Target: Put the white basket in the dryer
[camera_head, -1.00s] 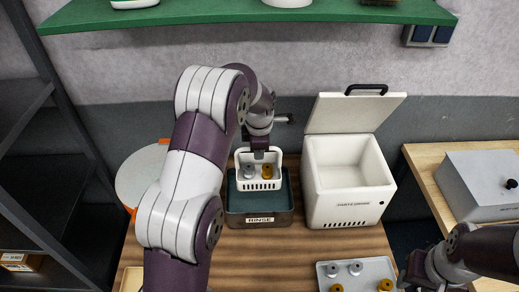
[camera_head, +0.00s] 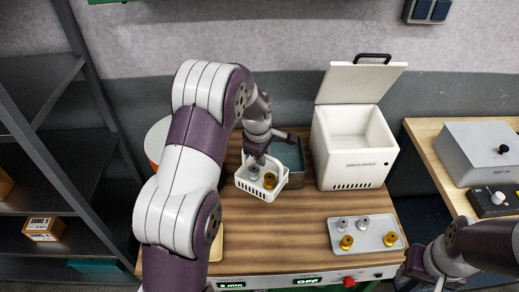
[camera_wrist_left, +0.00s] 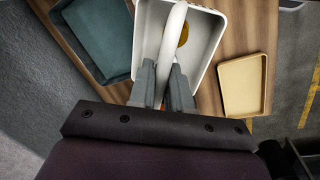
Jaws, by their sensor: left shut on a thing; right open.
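The white basket (camera_head: 262,193) holds a grey part and a brass-coloured part. My left gripper (camera_head: 257,157) is shut on its handle, and the basket hangs tilted in front of the rinse tub. In the left wrist view the gripper (camera_wrist_left: 163,92) grips the white handle (camera_wrist_left: 173,30) over the basket (camera_wrist_left: 205,38). The dryer (camera_head: 353,160) is a white box at the right of the tub, with its lid (camera_head: 361,82) raised and its inside empty. My right gripper (camera_head: 428,277) is at the lower right, open and away from the basket.
The dark green rinse tub (camera_head: 292,160) stands behind the basket. A grey tray (camera_head: 363,243) with several grey and brass parts lies in front of the dryer. A tan tray (camera_wrist_left: 243,88) lies near the left arm. A red button (camera_head: 349,281) is on the table's front panel.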

